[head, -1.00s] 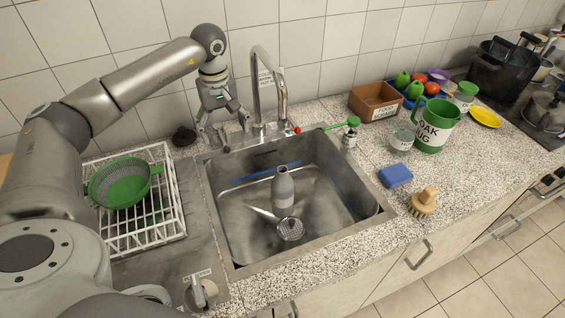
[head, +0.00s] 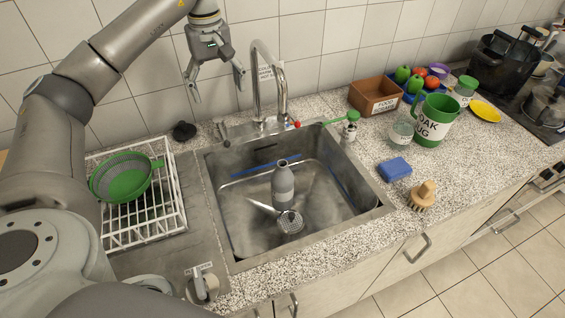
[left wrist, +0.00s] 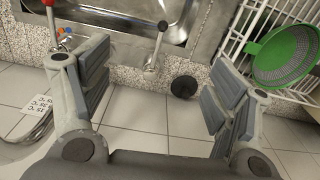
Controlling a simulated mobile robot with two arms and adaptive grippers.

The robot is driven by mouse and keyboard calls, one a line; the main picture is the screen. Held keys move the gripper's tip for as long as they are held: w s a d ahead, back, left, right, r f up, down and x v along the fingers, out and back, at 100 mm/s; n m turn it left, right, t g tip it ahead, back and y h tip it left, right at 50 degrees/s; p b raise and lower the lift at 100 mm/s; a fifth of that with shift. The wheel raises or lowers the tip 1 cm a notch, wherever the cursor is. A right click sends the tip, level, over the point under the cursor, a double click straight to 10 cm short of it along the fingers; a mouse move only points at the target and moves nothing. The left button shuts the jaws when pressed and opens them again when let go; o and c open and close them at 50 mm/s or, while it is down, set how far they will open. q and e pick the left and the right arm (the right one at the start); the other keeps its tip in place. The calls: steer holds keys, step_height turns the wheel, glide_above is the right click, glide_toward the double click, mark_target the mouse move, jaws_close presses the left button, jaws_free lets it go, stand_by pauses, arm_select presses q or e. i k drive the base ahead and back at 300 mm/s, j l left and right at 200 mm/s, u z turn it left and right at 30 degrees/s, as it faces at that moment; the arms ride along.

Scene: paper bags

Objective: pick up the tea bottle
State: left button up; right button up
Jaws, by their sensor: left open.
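A grey bottle (head: 283,186) with a lighter band stands upright in the sink; I take it for the tea bottle, though no label is readable. A strainer-like utensil (head: 290,221) lies by its base, close to or touching it. My left gripper (head: 217,92) is open and empty, raised near the tiled wall, left of the tap and well above and behind the bottle. In the left wrist view its spread fingers (left wrist: 158,85) have nothing between them, and the bottle does not show there. My right gripper is not in view.
The tap (head: 283,88) rises between my left gripper and the right counter. A white rack (head: 172,217) with a green colander (head: 122,178) is left of the sink. A blue sponge (head: 394,169), brush (head: 422,196), green jug (head: 433,121) and brown box (head: 375,96) stand right.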

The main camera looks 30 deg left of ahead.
mark_target(281, 179)
steer(key=k+l, duration=1.15)
steer(key=l, duration=0.3)
